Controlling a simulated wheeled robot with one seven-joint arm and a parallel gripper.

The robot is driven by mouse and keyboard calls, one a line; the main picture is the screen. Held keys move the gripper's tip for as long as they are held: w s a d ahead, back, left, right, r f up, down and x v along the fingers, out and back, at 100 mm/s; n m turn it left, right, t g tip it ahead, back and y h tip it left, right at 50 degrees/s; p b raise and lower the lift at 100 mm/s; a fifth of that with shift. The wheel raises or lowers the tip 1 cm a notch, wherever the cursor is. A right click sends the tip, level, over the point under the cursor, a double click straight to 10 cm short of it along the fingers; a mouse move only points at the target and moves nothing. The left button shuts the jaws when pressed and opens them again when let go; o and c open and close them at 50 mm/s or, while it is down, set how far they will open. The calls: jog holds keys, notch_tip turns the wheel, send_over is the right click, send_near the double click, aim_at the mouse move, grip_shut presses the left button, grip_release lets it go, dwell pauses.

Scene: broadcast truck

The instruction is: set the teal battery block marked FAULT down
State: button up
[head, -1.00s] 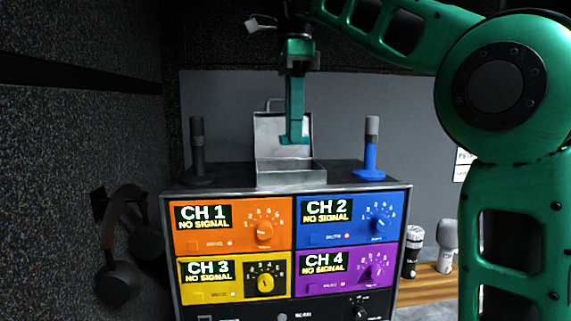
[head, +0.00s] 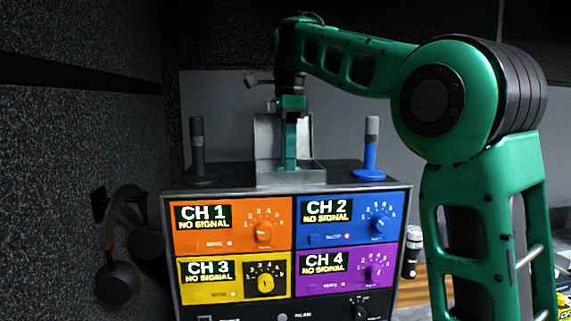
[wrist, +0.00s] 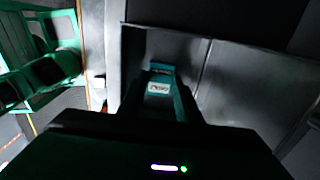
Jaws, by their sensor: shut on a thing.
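The teal battery block (wrist: 160,76) shows in the wrist view with a small pale label, too small and blurred to read. My gripper (head: 289,158) is shut on it, pointing straight down. In the head view the grip end is inside the open metal box (head: 300,179) on top of the channel rack. The front wall of the box hides the lower end, so I cannot tell whether the block touches the floor of the box. The raised lid (head: 265,138) stands behind my gripper.
A dark grey handset-like post (head: 197,148) stands left of the box and a blue one (head: 371,147) stands right. The rack (head: 180,190) has colored channel panels below. Headphones (head: 120,270) hang on the left wall.

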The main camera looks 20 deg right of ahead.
jog(key=shift+f, duration=0.15)
jog(key=o, duration=0.9)
jog(key=shift+r, duration=3.85)
